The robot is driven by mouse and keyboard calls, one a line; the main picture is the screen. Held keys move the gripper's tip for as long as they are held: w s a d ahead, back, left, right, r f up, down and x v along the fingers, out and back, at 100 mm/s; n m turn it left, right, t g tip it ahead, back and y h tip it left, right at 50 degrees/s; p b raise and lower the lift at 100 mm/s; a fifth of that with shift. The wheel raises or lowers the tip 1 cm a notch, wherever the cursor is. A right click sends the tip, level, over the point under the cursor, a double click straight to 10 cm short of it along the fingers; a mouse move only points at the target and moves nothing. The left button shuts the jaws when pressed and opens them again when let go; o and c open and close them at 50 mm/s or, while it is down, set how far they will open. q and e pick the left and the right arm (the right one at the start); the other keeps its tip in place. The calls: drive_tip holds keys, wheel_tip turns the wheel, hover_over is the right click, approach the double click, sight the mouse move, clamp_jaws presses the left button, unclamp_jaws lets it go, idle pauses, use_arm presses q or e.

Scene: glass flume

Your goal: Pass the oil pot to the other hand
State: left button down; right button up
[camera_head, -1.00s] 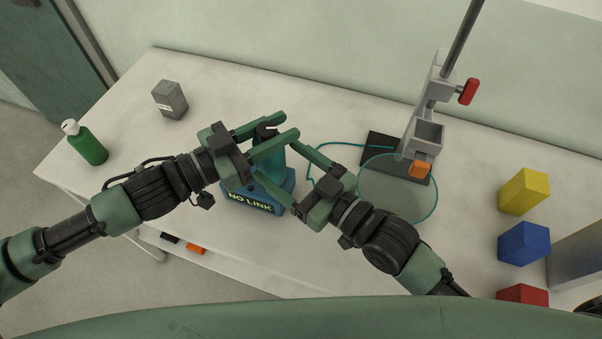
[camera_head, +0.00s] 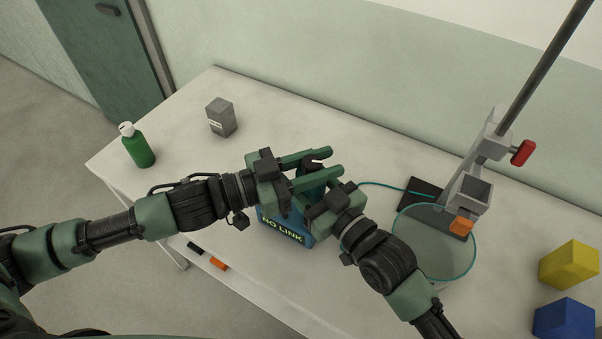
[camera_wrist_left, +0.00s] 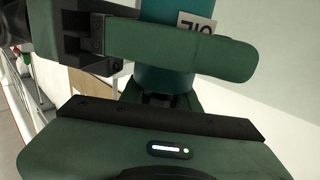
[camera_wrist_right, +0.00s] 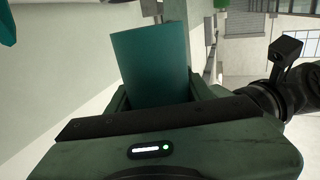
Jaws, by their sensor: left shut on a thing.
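The oil pot is a teal cylinder (camera_head: 311,182) with a dark top, held above the table. In the left wrist view the pot (camera_wrist_left: 165,72) shows a pale label, with a green finger across it. My left gripper (camera_head: 333,161) reaches in from the left and is shut on the pot. My right gripper (camera_head: 306,191) comes from the lower right and is up against the pot. In the right wrist view the pot (camera_wrist_right: 152,66) stands between the right fingers. Their tips are hidden, so I cannot tell whether they grip it.
A blue NO LINK box (camera_head: 284,229) is below the grippers. A green bottle (camera_head: 138,148) and grey block (camera_head: 221,117) are at the left. Yellow (camera_head: 569,264) and blue (camera_head: 564,319) blocks are far right.

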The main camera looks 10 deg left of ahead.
use_arm(q)
drive_tip(key=c, duration=1.5)
unclamp_jaws()
use_arm(e)
drive_tip(key=c, duration=0.4)
use_arm(q)
drive_tip(key=o, duration=0.6)
drive_tip(key=shift+c, duration=0.2)
